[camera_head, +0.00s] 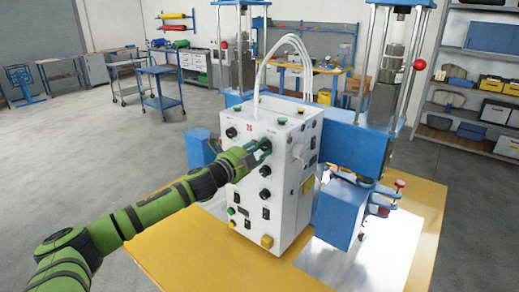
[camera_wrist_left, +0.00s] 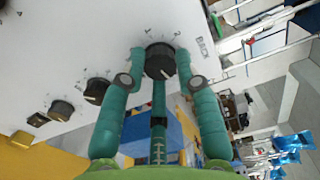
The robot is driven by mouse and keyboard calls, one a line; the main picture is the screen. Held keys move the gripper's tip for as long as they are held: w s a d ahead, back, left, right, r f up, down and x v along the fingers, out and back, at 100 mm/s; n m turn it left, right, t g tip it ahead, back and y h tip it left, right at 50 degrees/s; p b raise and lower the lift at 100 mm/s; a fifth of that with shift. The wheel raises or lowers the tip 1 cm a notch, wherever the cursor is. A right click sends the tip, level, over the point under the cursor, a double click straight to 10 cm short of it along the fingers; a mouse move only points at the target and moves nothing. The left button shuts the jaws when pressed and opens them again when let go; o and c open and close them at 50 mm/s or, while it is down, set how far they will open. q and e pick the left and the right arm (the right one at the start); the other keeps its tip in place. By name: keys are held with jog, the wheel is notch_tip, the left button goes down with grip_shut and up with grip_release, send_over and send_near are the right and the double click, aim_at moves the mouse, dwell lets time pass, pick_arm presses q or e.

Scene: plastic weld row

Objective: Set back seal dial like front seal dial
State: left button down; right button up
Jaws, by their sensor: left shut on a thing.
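My left gripper (camera_head: 263,147) reaches the upper right of the white control box's front face. It is shut on a black dial (camera_wrist_left: 158,58), with one green finger on each side of it in the left wrist view. A pale pointer mark shows on this dial, toward the lower right in that view. Another black dial (camera_head: 231,132) sits at the upper left of the panel. Two more dials (camera_head: 265,170) (camera_head: 264,194) sit below the gripped one. My right gripper is out of view.
The white control box (camera_head: 248,215) stands on a yellow table (camera_head: 170,262). A yellow button (camera_head: 267,241) and small switches sit low on its face. Blue machine parts (camera_head: 345,145) stand behind and to the right. White hoses arch over the box. Open floor lies left.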

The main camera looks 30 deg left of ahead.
pick_arm(q)
jog(key=shift+a, duration=0.1)
jog(key=c, duration=0.9)
grip_release()
jog(key=shift+s+a, duration=0.15)
jog(key=shift+s, duration=1.85)
jog(key=shift+s+a, duration=0.2)
jog(key=shift+s, duration=1.75)
jog(key=shift+s+a, duration=0.15)
jog(key=shift+s, duration=1.85)
